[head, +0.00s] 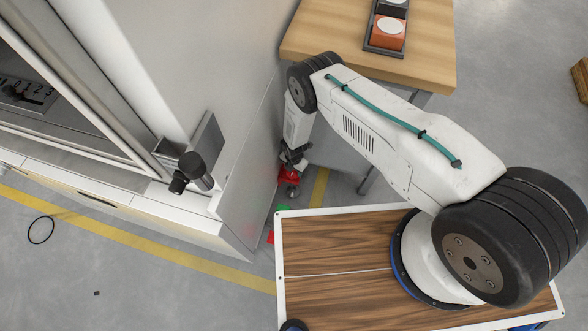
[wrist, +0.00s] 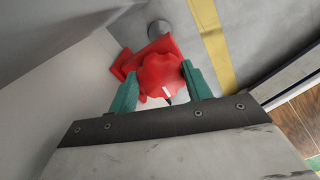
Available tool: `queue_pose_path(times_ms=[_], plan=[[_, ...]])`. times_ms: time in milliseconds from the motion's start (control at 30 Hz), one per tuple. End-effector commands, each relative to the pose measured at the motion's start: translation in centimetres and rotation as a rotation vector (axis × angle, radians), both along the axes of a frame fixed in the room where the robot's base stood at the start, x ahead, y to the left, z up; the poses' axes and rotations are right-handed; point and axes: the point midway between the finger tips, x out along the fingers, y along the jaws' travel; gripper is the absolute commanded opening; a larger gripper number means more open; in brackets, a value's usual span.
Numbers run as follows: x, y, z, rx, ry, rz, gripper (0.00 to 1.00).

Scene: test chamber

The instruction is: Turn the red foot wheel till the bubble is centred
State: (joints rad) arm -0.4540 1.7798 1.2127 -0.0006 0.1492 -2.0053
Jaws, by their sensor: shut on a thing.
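The red foot wheel (wrist: 160,74) is low beside the cabinet, with a lobed rim and a small white mark on its near side. My gripper (wrist: 158,80) has its two green fingers on either side of the wheel and is shut on it. A red bracket-like part (wrist: 128,62) and a grey round foot (wrist: 158,28) show just beyond the wheel. In the head view the red part (head: 288,175) shows below my gripper (head: 291,160), small and partly covered. I see no bubble or level vial clearly in either view.
The white cabinet (head: 225,80) stands close on the left, with a dark knob (head: 194,168) on its front. A wooden table (head: 420,50) with an orange button box (head: 389,34) is behind. Yellow floor tape (head: 120,233) runs past; a black ring (head: 41,230) lies left.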

Motion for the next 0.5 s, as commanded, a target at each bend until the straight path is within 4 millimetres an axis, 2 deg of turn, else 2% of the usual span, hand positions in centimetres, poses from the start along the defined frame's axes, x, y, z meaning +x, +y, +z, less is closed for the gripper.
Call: queue_pose_path(times_ms=[500], plan=[[0.05, 0.04, 0.02, 0.001, -0.001, 0.03, 0.26]])
